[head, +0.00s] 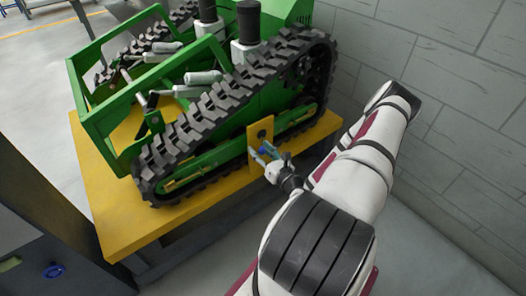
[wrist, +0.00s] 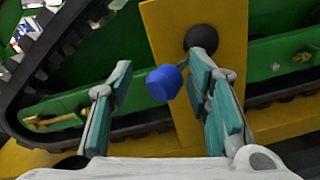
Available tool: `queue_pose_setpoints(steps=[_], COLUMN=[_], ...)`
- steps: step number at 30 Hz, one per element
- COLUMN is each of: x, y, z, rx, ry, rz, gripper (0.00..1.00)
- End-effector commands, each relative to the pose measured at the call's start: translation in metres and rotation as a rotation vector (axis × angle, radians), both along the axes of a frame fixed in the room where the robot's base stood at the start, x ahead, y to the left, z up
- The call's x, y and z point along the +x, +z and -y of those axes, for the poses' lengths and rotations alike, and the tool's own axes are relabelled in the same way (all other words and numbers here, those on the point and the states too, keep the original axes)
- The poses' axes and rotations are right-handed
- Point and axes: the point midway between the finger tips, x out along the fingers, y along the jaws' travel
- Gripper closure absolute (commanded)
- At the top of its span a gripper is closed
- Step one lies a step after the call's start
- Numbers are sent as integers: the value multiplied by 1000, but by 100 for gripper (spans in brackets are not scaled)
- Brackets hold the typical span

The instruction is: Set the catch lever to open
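The catch lever ends in a blue knob (wrist: 164,83). A black round pivot (wrist: 201,38) sits on a yellow plate (wrist: 172,35) on the side of the green tracked carrier (head: 215,118). The lever's arm is mostly hidden behind my right finger. My gripper (wrist: 163,66) is open, its two teal-padded fingers apart on either side of the knob. The knob is nearer the right finger; I cannot tell whether they touch. In the head view my gripper (head: 265,153) is at the plate (head: 254,132), low on the near track.
The carrier stands on a yellow platform (head: 112,215). A grey block wall (head: 440,100) rises close to the right of my arm. A dark cabinet (head: 60,235) with a blue round part is at the lower left. Grey floor lies below the platform.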

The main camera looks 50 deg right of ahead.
Motion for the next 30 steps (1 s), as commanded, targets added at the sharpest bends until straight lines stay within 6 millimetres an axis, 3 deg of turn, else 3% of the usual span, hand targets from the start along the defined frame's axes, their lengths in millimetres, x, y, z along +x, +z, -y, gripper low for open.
queue_pose_setpoints(steps=[17, 30], x=[-9, -87], y=[-1, -1], z=[2, -23], rx=[-3, -1], ry=[-11, -10], rz=[-3, -3], gripper=[58, 58])
